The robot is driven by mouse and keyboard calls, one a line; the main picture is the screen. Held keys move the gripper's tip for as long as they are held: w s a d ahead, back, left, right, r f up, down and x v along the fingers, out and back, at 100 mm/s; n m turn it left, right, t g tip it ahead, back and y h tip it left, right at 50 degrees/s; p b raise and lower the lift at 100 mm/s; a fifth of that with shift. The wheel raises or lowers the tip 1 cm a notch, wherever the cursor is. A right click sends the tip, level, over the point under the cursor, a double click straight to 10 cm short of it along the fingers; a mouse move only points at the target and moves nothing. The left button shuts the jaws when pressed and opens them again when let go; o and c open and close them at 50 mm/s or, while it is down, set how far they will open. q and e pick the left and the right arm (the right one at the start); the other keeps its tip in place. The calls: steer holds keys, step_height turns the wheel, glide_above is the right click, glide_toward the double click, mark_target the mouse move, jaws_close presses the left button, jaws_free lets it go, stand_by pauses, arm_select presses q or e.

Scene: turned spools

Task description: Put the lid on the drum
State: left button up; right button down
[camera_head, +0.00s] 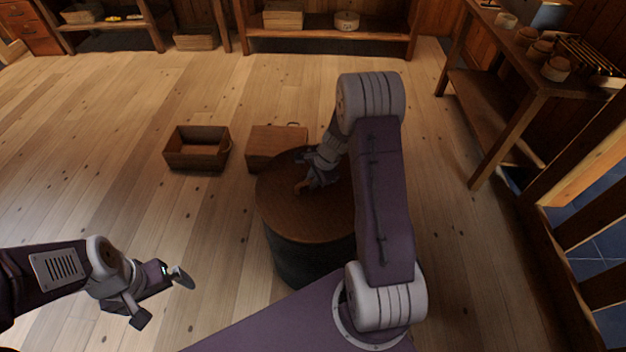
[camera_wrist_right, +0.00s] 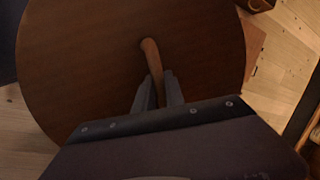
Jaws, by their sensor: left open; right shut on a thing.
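The lid (camera_head: 285,212) is a round brown wooden disc with a handle. In the head view it lies over the top of the dark drum (camera_head: 290,258) and looks roughly level. I cannot tell whether it rests on the rim or hangs slightly above it. My right gripper (camera_head: 308,182) is shut on the lid's handle (camera_wrist_right: 150,52). In the right wrist view the lid (camera_wrist_right: 90,60) fills much of the picture and hides the drum. My left gripper (camera_head: 160,298) is open and empty, above the floor to the left of the drum.
An open wooden crate (camera_head: 197,163) and a wooden box (camera_head: 275,145) stand on the floor just behind the drum. A workbench (camera_head: 545,80) with pots is at the right. A low shelf (camera_head: 325,40) stands at the back. The floor at the left is clear.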

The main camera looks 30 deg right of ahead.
steer(key=c, duration=0.9)
jaws_free()
steer(key=shift+r, duration=0.15)
steer(key=shift+r+p, duration=0.65)
steer(key=shift+p, duration=0.15)
step_height(320, 180, up, 7)
steer(key=p, duration=0.6)
steer(key=shift+p, duration=0.4)
stand_by(0.4)
